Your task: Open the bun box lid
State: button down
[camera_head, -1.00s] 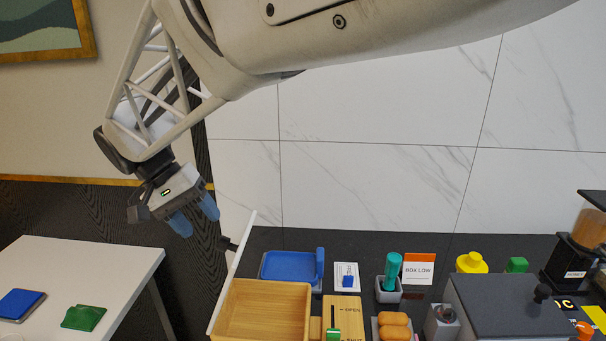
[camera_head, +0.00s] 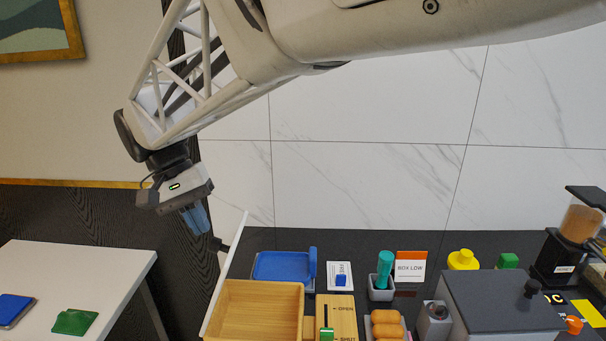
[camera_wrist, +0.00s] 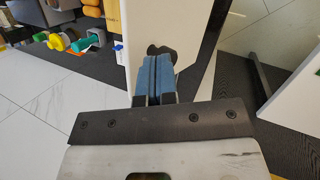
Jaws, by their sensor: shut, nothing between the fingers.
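The bun box (camera_head: 212,325) is an open-topped wooden box at the front left of the dark counter, and I see its bare inside. Its lid (camera_head: 226,275) is a pale panel standing up along the box's left side, with a black knob (camera_head: 219,244) on its outer face. The wrist view shows the lid (camera_wrist: 165,25) and knob (camera_wrist: 160,51) close up. My gripper (camera_head: 203,232) is shut and empty, its blue fingers pointing down just left of the knob. In the wrist view the fingertips (camera_wrist: 157,58) overlap the knob; I cannot tell whether they touch.
Right of the box is a wooden slider panel (camera_head: 343,305) marked OPEN and SHUT, its green handle (camera_head: 327,334) at the SHUT end. A blue tray (camera_head: 280,266) lies behind the box. Buns (camera_head: 386,317) and a grey box (camera_head: 500,302) stand farther right. A white table (camera_head: 105,265) is at left.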

jog(key=s+d+g+y, duration=0.1)
jog(key=d+y, duration=0.1)
jog(key=s+d+n+g+y, duration=0.1)
jog(key=s+d+y, duration=0.1)
jog(key=s+d+g+y, duration=0.1)
jog(key=d+g+y, duration=0.1)
jog(key=shift+s+d+r+n, duration=0.25)
jog(key=shift+d+r+n, duration=0.1)
jog(key=shift+r+n, duration=0.05)
jog(key=w+d+f+m+t+y, duration=0.2)
jog(key=d+f+y, duration=0.4)
jog(key=y, duration=0.4)
jog(key=w+d+f+m+t+y, duration=0.2)
jog(key=w+d+f+t+y, duration=0.2)
jog(key=d+f+y, duration=0.3)
jog(key=d+y, duration=0.1)
jog(key=y, duration=0.3)
jog(key=shift+d+f+m, duration=0.15)
jog(key=shift+d+m, duration=0.15)
jog(key=shift+a, duration=0.2)
jog(key=x, duration=1.3)
jog(key=shift+a, duration=0.3)
jog(key=shift+w+r, duration=0.1)
jog(key=shift+r, duration=0.1)
